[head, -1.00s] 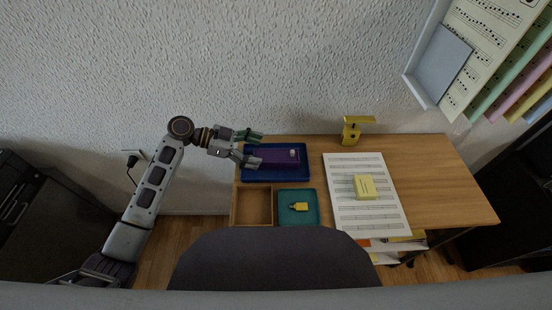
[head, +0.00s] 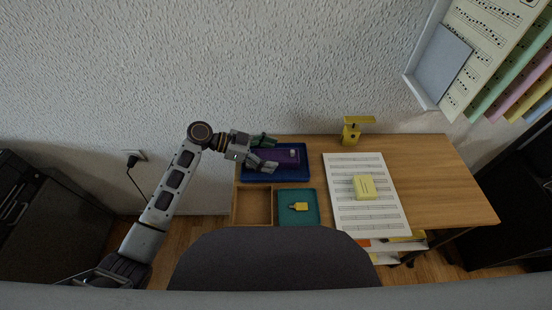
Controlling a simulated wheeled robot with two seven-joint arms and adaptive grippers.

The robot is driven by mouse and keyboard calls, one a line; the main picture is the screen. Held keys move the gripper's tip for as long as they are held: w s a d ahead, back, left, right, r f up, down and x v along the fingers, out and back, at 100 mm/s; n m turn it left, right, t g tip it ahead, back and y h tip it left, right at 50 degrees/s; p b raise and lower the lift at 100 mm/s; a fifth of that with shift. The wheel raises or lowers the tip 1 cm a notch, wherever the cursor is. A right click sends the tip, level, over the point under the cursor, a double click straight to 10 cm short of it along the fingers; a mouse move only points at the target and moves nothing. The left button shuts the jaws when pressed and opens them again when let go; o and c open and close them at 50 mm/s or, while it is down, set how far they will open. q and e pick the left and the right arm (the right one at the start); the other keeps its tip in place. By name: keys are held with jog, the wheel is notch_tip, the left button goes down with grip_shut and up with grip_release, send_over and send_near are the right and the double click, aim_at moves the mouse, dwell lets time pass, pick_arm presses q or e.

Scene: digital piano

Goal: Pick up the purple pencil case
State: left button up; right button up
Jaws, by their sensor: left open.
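The purple pencil case (head: 286,158) lies flat in a dark blue tray (head: 291,177) at the back left of the desk. It has a small whitish spot near its right end. My left gripper (head: 271,154) is open, with its two fingers over the left part of the case and tray. The fingers hide the case's left end. I cannot tell whether they touch it. My right gripper does not show.
In front of the tray are an empty wooden compartment (head: 252,205) and a teal tray (head: 285,216) with a small yellow bottle (head: 300,206). Right are a sheet of music (head: 345,215), a yellow block (head: 364,187) and a yellow stand (head: 351,133). A dark chair back (head: 270,262) stands in front.

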aim_at(270, 156)
pick_arm(q)
jog(key=c, duration=1.4)
jog(key=shift+r, duration=0.1)
